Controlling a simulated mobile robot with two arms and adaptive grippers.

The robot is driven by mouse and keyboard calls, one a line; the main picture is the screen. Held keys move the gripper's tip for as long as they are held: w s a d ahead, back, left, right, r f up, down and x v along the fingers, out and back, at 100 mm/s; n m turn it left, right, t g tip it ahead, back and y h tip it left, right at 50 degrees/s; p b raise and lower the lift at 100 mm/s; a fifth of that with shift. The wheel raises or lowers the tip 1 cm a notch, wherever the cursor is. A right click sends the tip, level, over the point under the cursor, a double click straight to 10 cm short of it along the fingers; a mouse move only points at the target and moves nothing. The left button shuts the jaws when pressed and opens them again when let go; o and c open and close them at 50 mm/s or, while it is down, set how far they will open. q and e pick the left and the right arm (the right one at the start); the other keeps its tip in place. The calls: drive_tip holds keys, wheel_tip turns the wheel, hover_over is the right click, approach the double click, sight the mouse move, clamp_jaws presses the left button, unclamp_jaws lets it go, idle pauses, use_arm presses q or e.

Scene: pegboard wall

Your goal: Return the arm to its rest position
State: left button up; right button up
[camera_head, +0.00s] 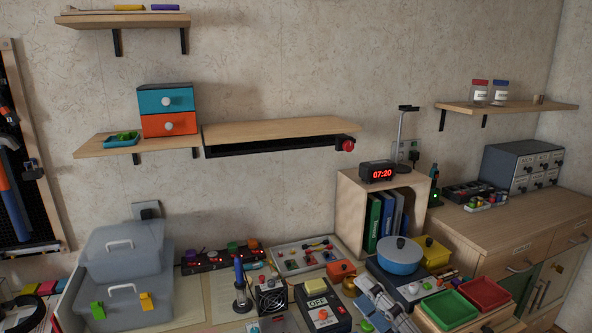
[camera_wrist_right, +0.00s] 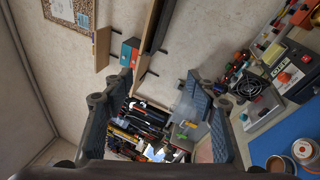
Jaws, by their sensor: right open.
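My right gripper (camera_head: 376,300) shows at the bottom of the head view, right of centre. It is grey and tilted up to the left, over the front of the workbench. In the right wrist view its two dark fingers (camera_wrist_right: 161,78) stand wide apart with nothing held between them. Beyond the gap are a crowded tool board (camera_wrist_right: 140,125) and the grey toolbox (camera_wrist_right: 192,112). My left gripper is in neither view.
In the head view a black device with an OFF label (camera_head: 322,309), a blue-lidded pot (camera_head: 400,256), a green tray (camera_head: 450,309) and a red tray (camera_head: 484,293) lie near the right gripper. A shelf box with binders (camera_head: 350,205) stands behind.

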drive_tip(key=d+f+m+h, duration=1)
drive_tip(key=d+m+h, duration=0.1)
drive_tip(key=m, duration=0.4)
drive_tip(key=s+d+f+m+g+h, duration=0.2)
drive_tip(key=s+f+m+g+h, duration=0.15)
drive_tip(key=f+m, duration=0.45)
drive_tip(key=s+a+f+m+g+y, duration=0.2)
drive_tip(key=s+f+g, duration=0.3)
drive_tip(key=s+f, duration=0.4)
drive_tip(key=s+a+f+m+g+y, duration=0.1)
drive_tip(key=s+a+f+m+g, duration=0.15)
drive_tip(key=s+f+g, duration=0.6)
drive_tip(key=s+f+n+t, duration=0.1)
drive_tip(key=s+f, duration=0.1)
drive_tip(key=f, duration=1)
drive_tip(key=s+f+t, duration=0.1)
drive_tip(key=s+f, duration=0.1)
drive_tip(key=f, duration=1)
drive_tip(key=s+d+f+g, duration=0.1)
drive_tip(key=s+d+f, duration=0.1)
drive_tip(key=s+f, duration=1.4)
drive_tip(key=shift+s+d+f, duration=0.15)
drive_tip(key=shift+s+d, duration=0.25)
drive_tip(key=shift+s, duration=0.15)
